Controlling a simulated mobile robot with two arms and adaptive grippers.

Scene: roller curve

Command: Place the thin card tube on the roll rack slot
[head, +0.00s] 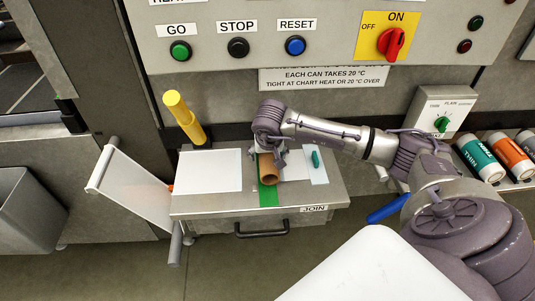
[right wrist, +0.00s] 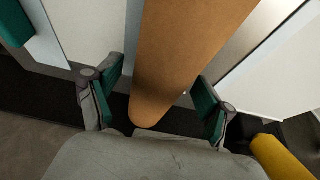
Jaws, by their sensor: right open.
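The thin card tube (head: 269,172) is a plain brown cylinder lying on the steel JOIN table, over a green strip. My right gripper (head: 270,146) is at the tube's far end, coming in from the right. In the right wrist view the tube (right wrist: 185,45) runs between the two green-padded fingers (right wrist: 158,98). They stand apart, with a gap on the left side; on the right I cannot tell whether the finger touches. A rack (head: 487,184) at the right edge carries teal, orange and grey labelled rolls; a free slot cannot be made out. My left gripper is not in view.
The JOIN table (head: 190,205) has white sheets and a yellow-handled lever (head: 184,117) at the left. A control panel (head: 330,50) stands behind. A grey bin (head: 30,205) is far left.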

